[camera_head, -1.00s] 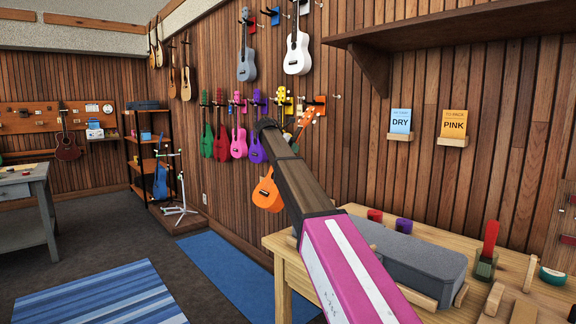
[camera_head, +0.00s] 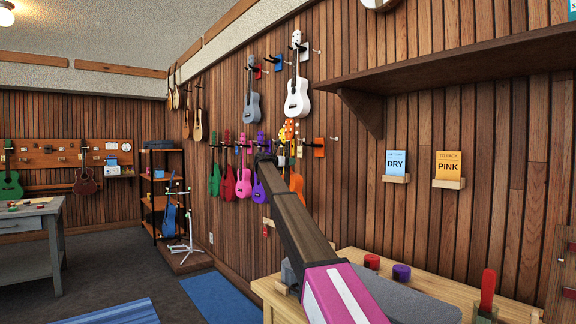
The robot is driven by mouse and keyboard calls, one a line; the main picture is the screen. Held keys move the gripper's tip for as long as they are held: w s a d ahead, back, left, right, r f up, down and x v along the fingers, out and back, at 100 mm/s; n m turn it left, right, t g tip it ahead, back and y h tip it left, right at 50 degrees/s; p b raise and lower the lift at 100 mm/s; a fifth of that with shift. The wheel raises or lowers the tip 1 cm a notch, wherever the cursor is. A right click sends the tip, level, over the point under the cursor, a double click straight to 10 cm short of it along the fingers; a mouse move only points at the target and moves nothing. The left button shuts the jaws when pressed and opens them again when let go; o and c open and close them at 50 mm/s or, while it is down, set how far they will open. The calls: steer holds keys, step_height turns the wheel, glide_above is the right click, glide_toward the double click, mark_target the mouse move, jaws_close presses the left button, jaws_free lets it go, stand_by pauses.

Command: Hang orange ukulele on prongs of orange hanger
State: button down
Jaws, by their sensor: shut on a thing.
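The orange ukulele (camera_head: 297,184) is upright in front of the wall, head up, partly hidden behind my arm. Its head shows just left of the orange hanger (camera_head: 319,147), whose dark prongs stick out from the wall. My gripper (camera_head: 282,160) is mostly hidden by my arm at the ukulele's neck and is shut on it. The fingers are too small to make out. The ukulele appears apart from the orange hanger, but the depth between them cannot be told.
A row of green, red, pink and purple ukuleles (camera_head: 244,183) hangs left of my arm. Grey (camera_head: 251,103) and white (camera_head: 297,97) ukuleles hang above. A shelf (camera_head: 450,75) juts out at upper right. A wooden bench (camera_head: 262,290) stands below.

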steer(key=x, duration=1)
stand_by(0.7)
steer(key=shift+w+d, duration=0.2)
steer(key=shift+d, duration=0.15)
stand_by(0.7)
steer(key=shift+x, duration=2.65)
steer(key=shift+f, duration=1.05)
steer(key=c, duration=0.5)
jaws_free()
steer(key=shift+f, duration=0.1)
